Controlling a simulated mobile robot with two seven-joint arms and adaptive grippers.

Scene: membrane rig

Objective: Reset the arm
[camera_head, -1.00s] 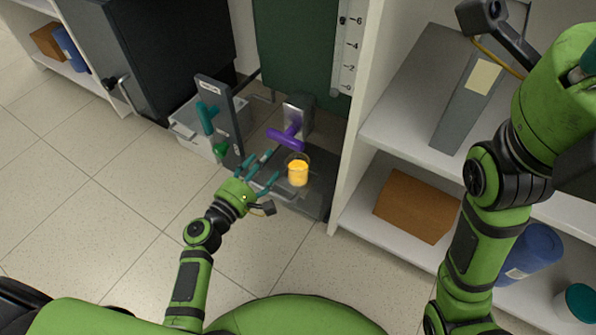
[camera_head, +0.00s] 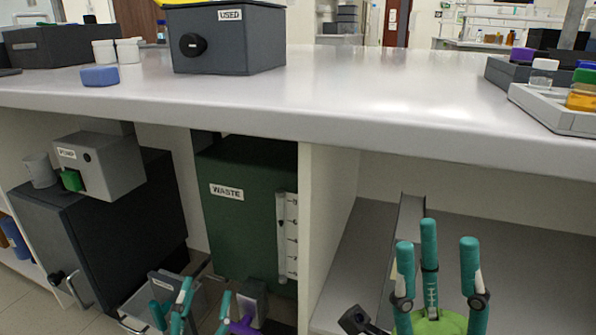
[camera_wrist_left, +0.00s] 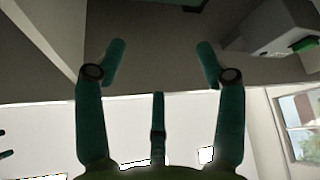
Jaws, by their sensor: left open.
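My left gripper (camera_head: 202,305) shows low in the head view, at the bottom edge, with its teal fingers apart. My right gripper (camera_head: 437,270) is raised at the lower right of the head view, in front of the open shelf. Its teal fingers point up, spread and empty. Most of both arms is out of view.
A grey counter (camera_head: 340,90) overhangs the cupboards, with a box marked USED (camera_head: 225,45) on top. A shelf (camera_head: 525,255) lies behind my right gripper.

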